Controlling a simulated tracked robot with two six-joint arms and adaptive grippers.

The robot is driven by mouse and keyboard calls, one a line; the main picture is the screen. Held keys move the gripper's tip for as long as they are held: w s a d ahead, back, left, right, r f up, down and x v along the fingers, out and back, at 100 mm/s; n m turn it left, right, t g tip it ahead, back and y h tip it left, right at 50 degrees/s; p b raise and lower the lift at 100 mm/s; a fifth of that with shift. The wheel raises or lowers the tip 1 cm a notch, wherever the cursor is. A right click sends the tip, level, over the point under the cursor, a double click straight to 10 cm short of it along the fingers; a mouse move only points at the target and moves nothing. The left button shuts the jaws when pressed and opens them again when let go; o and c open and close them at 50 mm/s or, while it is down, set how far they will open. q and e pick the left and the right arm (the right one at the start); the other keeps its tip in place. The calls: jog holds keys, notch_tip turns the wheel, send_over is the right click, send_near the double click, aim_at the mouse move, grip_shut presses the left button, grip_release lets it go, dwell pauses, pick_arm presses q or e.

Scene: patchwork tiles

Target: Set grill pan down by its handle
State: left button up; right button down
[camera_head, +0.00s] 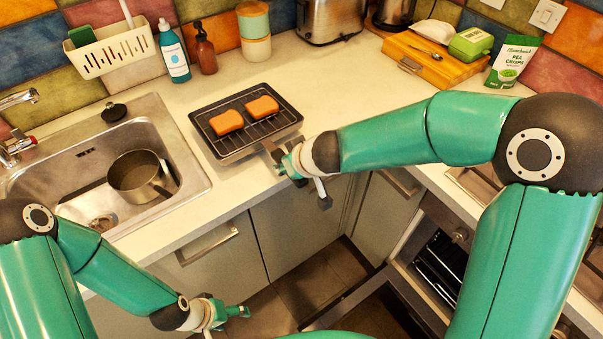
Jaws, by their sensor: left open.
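The grill pan (236,146) is a dark rectangular pan with a wire rack, at the counter right of the sink. Two orange-brown slices, the left slice (227,122) and the right slice (262,107), lie on its rack. Its handle (269,148) points toward my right gripper (298,168), which is at the handle's end. The wrist hides much of the fingers, so their grip on the handle is unclear. I cannot tell whether the pan fully rests on the counter. My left gripper (236,311) is open and empty, low in front of the cabinets, away from the pan.
The sink (185,166) with a saucepan (138,175) is at left. A soap bottle (174,52), brown bottle (206,50), canisters (255,30) and toaster (330,18) stand behind. A wooden board (432,58) is at back right. An open oven (437,262) is below. Counter right of the pan is clear.

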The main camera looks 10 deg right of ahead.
pick_arm(q)
notch_tip(320, 180, down, 3)
jog(key=shift+r+b, duration=0.1)
jog(key=shift+b, duration=0.85)
pick_arm(e)
notch_tip(320, 180, down, 3)
jog(key=shift+r, duration=0.2)
jog(key=c, duration=0.8)
grip_release()
jog(key=shift+f, duration=0.15)
jog(key=shift+c, duration=0.2)
